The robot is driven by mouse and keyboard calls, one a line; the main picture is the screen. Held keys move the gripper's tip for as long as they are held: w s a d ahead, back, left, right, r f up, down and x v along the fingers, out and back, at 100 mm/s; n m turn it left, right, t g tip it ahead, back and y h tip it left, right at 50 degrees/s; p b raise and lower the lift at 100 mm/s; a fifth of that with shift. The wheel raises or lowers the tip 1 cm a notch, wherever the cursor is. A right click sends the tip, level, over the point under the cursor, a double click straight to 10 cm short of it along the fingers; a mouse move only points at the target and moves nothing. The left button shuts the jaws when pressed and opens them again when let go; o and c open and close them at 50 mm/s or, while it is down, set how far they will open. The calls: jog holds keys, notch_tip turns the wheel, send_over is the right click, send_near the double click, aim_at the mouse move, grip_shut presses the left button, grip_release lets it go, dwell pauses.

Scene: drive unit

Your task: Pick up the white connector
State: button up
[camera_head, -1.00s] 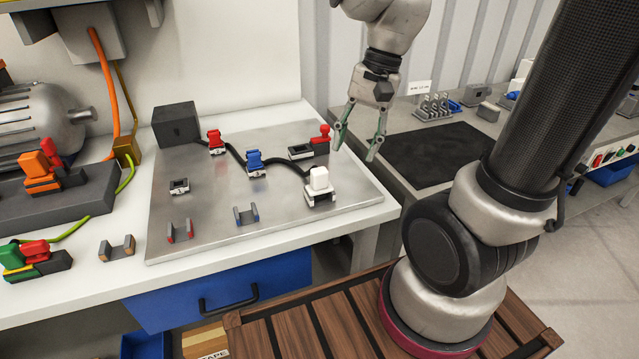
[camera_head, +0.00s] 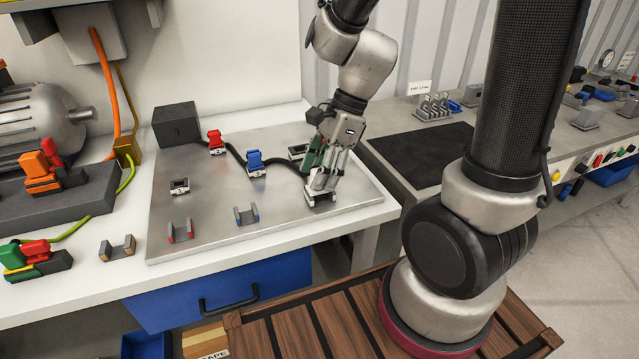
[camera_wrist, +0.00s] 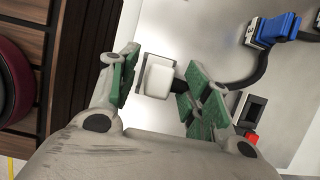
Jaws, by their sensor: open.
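The white connector (camera_wrist: 160,78) shows between the two green-padded fingers of my gripper (camera_wrist: 156,92) in the wrist view. It sits upright on its small base on the metal plate (camera_head: 215,225), with a black cable leading from it. Gaps show between the connector and the fingers on both sides. In the head view my gripper (camera_head: 322,188) is down at the right part of the plate and hides most of the connector. The gripper is open around the connector.
A blue connector (camera_head: 255,161) and a red connector (camera_head: 215,141) stand on the plate along the black cable. Empty holders, one red-marked (camera_head: 180,231) and one blue-marked (camera_head: 246,215), sit at the front. A dark box (camera_head: 176,123) stands at the back left.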

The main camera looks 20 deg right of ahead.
jog(key=shift+a+f, duration=0.1)
jog(key=shift+f, duration=0.05)
grip_shut()
notch_tip(320, 180, up, 10)
jog(key=shift+r, duration=0.1)
dwell(0.6)
